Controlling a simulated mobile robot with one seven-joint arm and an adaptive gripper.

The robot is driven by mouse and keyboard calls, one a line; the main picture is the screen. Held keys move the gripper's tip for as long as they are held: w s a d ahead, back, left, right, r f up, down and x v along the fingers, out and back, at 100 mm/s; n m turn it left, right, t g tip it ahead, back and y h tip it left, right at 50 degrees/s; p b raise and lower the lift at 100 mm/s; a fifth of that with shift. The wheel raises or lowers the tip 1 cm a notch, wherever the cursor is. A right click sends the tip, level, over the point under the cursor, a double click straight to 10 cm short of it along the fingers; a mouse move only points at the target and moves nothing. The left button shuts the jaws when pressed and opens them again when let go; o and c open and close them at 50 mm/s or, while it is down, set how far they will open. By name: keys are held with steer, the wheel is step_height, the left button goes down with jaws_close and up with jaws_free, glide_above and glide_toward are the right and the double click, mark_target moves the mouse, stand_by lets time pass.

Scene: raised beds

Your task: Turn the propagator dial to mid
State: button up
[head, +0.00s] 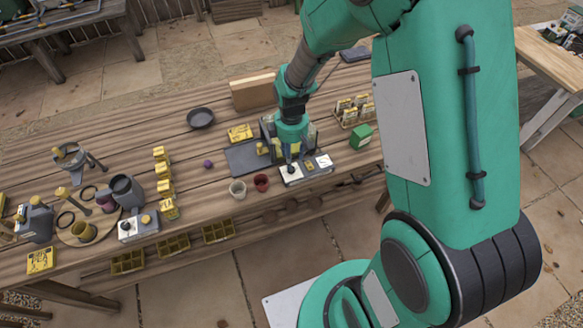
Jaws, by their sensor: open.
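A low grey unit with a pale front panel (320,162) sits near the table's front edge, right of centre, and looks like the propagator. A small dark knob (290,169) shows on the left part of its panel. The dial's setting is too small to read. My gripper (291,157) points down over this panel, right by the knob. Its fingers are open, and I cannot tell whether they touch the knob. My gripper and wrist hide part of the unit behind.
A green box (360,136) stands to the right. A dark flat tray (245,156) lies behind the cups.

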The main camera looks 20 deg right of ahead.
step_height(320, 180, down, 7)
steer(key=shift+r+b, duration=0.2)
steer(key=shift+b, duration=0.4)
steer(key=shift+c, duration=0.2)
jaws_close()
